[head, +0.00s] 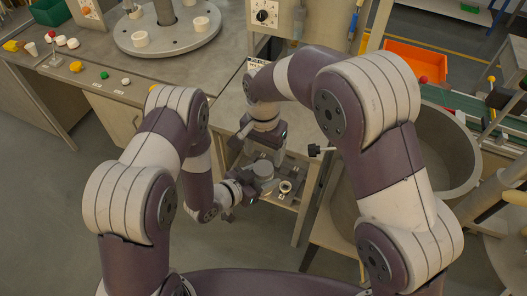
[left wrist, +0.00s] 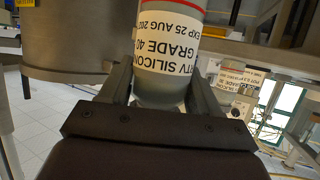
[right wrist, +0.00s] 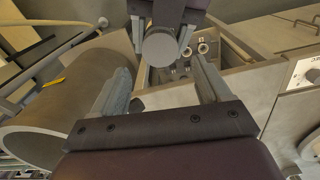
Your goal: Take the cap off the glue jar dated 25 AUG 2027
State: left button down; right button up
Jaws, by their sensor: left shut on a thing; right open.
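My left gripper (left wrist: 160,92) is shut on the glue jar (left wrist: 168,55), a grey jar with a white label and a red band. The label in the left wrist view reads silicone, grade 40, EXP 25 AUG 202; the last digit is cut off. In the right wrist view the jar's round grey cap (right wrist: 160,48) faces the camera, between the left gripper's fingers. The jar top also shows in the head view (head: 264,169). My right gripper (right wrist: 163,78) is open and empty, above the cap and apart from it.
Small round-topped items (right wrist: 203,48) stand on a low shelf beyond the jar; one shows in the head view (head: 286,186). A large grey drum (head: 440,140) stands to the right. A bench with a round turntable (head: 165,38) and small parts is at the back left.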

aim_at(264, 168)
jog(key=r+m, duration=0.1)
jog(key=m, duration=0.2)
jog(key=shift+r, duration=0.15)
notch_tip(264, 168, down, 8)
jog(key=shift+r, duration=0.2)
jog(key=c, duration=1.1)
jog(key=n, duration=0.6)
jog(key=o, duration=1.2)
